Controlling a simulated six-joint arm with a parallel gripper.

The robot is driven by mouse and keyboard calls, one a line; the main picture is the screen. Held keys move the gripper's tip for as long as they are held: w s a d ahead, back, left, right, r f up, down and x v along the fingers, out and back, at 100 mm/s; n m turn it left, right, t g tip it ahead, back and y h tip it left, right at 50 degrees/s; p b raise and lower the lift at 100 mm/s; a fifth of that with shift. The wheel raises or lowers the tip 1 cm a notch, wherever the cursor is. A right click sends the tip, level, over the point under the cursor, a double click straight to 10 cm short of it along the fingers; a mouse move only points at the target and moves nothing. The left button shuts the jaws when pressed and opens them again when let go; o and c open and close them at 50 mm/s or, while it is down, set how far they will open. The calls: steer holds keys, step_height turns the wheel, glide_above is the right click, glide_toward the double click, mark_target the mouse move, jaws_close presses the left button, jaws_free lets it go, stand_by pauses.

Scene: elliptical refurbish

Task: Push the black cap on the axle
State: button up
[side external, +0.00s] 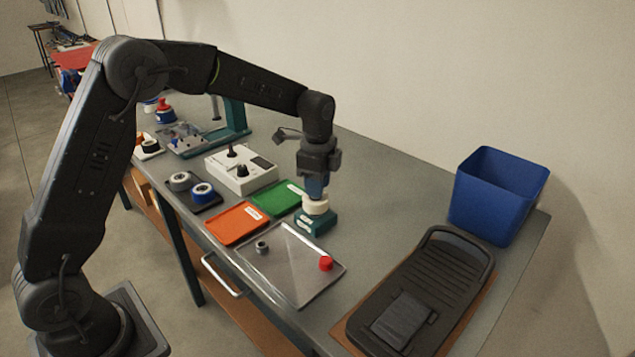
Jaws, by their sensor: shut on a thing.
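My gripper (315,194) points straight down, its blue fingers right above a cream-white wheel (316,206). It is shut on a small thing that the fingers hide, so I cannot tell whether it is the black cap. The wheel sits on a dark green block (315,223) on the grey bench. The fingertips are at or very near the top of the wheel. The axle cannot be made out. No black cap can be clearly told apart anywhere in view.
A clear tray (290,270) carries a red cap (326,263) and a small grey part (262,247). A white box (240,170) stands behind. A black pedal (422,290) and blue bin (495,197) are right.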

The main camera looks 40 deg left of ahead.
steer(key=shift+f, duration=0.7)
stand_by(0.9)
steer(key=o, duration=0.9)
steer(key=shift+o, duration=0.2)
steer(key=shift+r, duration=0.1)
step_height(320, 180, up, 14)
